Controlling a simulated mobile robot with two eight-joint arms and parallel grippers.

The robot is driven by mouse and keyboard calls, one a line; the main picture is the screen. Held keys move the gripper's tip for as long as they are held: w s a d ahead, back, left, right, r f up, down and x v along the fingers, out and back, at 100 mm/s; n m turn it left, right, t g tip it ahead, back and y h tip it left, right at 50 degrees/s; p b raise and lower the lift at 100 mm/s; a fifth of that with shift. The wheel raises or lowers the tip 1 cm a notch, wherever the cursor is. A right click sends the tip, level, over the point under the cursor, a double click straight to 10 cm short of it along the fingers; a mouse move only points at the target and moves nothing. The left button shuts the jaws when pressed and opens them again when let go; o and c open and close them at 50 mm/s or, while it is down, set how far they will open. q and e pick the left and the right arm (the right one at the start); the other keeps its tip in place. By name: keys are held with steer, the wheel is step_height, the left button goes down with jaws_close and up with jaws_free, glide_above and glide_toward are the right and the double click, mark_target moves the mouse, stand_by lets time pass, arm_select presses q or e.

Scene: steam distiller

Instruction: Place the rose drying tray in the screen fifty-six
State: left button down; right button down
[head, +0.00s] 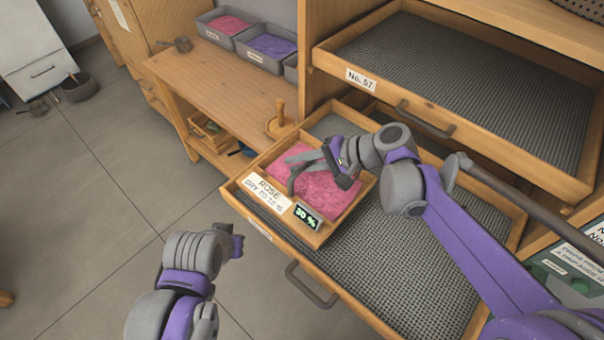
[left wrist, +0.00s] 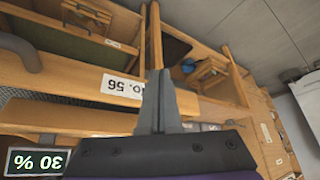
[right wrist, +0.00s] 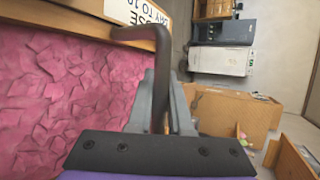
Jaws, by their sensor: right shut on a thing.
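The rose drying tray (head: 355,203) is a wooden tray of pink petals with a ROSE card and a display reading 30 %. It is over the left part of the pulled-out lower mesh screen (head: 400,255), whose label reads No. 56 in the left wrist view (left wrist: 123,88). I cannot tell whether it rests on the mesh. My right gripper (head: 338,165) is shut on the tray's grey handle, which shows between the fingers in the right wrist view (right wrist: 160,75). My left gripper (head: 238,244) is shut and empty, left of the screen's front.
Above, screen No. 57 (head: 460,90) is also pulled out. A wooden bench (head: 215,85) at the back left holds bins of pink and purple material. A wooden peg stand (head: 280,122) is on its near end. The floor at left is mostly clear.

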mark_target(300, 182)
steer(key=shift+f, duration=2.15)
steer(key=shift+f, duration=0.1)
steer(key=c, duration=0.8)
jaws_free()
steer(key=shift+c, duration=0.2)
steer(key=shift+d+r, duration=0.15)
steer(key=shift+r, duration=0.1)
steer(key=v, duration=1.1)
steer(key=shift+d+r, duration=0.1)
steer(key=shift+d, duration=0.2)
